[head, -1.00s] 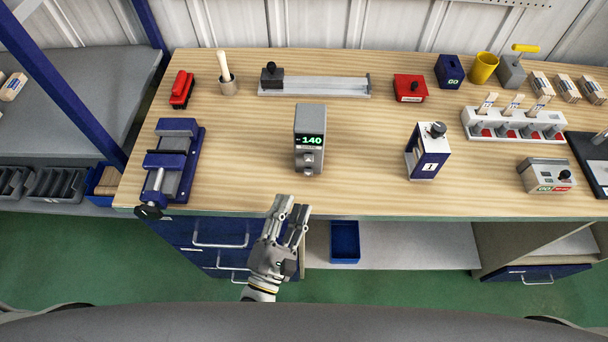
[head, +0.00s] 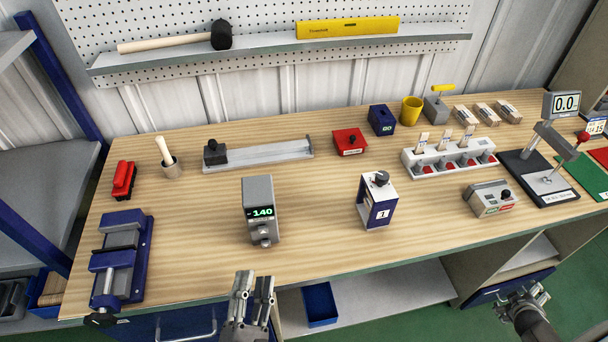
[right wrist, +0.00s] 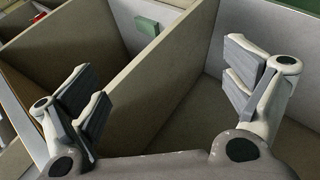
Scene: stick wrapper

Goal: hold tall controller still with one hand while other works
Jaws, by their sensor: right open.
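The tall controller (head: 260,196) is a grey upright box with a green "140" display and knobs on its front. It stands on the wooden bench in the head view. My left gripper (head: 253,284) is in front of the bench's front edge, below the controller in the picture and apart from it. Its two fingers look parted, with nothing between them. My right gripper (head: 522,300) is at the lower right, in front of the drawer unit. In the right wrist view its fingers (right wrist: 165,95) are wide apart and empty, facing the grey-brown panels under the bench.
A blue vise (head: 122,255) stands left of the controller, and a blue-and-white unit marked 1 (head: 378,204) stands to its right. A rail fixture (head: 265,154) lies behind. Bare bench surrounds the controller. A blue bin (head: 319,304) sits on the shelf below.

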